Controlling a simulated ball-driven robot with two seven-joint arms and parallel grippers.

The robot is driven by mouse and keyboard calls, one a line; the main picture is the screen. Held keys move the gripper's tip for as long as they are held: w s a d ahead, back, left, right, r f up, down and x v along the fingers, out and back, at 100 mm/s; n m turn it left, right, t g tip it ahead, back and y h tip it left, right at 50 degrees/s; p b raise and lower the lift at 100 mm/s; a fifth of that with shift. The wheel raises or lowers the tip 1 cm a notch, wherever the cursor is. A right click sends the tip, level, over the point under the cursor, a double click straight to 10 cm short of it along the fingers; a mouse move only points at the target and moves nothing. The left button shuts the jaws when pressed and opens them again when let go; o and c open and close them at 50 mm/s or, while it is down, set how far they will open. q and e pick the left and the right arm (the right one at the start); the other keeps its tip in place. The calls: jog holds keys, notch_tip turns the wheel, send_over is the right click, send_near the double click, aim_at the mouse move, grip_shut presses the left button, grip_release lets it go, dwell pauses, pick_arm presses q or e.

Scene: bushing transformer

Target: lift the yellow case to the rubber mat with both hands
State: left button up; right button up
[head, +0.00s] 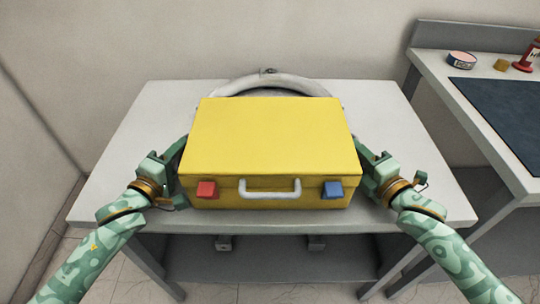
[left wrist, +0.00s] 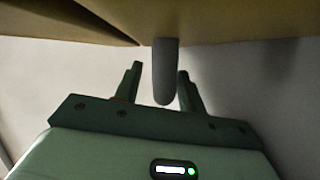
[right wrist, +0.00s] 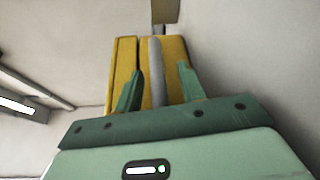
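The yellow case (head: 268,135) is over the light grey table, with a pale front handle (head: 270,188), a red latch (head: 207,190) and a blue latch (head: 332,190). My left gripper (head: 176,155) is at its left side. In the left wrist view its open fingers (left wrist: 159,72) stand either side of a grey side handle (left wrist: 165,85), with gaps visible. My right gripper (head: 368,155) is at the right side. In the right wrist view its open fingers (right wrist: 160,72) straddle another grey handle (right wrist: 157,80), apart from it. The dark rubber mat (head: 505,115) lies on the right-hand bench.
The table (head: 125,150) has free room left and right of the case. A grey ring (head: 312,84) shows behind the case. A gap separates table and bench.

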pick_arm(q)
jog(key=shift+w+d, duration=0.15)
jog(key=shift+w, duration=0.15)
pick_arm(e)
jog(key=shift+w+a, duration=0.15)
jog(key=shift+w, duration=0.15)
pick_arm(q)
jog(key=shift+c, duration=0.3)
pick_arm(e)
jog(key=shift+c, duration=0.3)
pick_arm(q)
grip_shut()
pick_arm(e)
grip_shut()
pick_arm(q)
jog(key=shift+f, duration=0.15)
pick_arm(e)
jog(key=shift+f, duration=0.1)
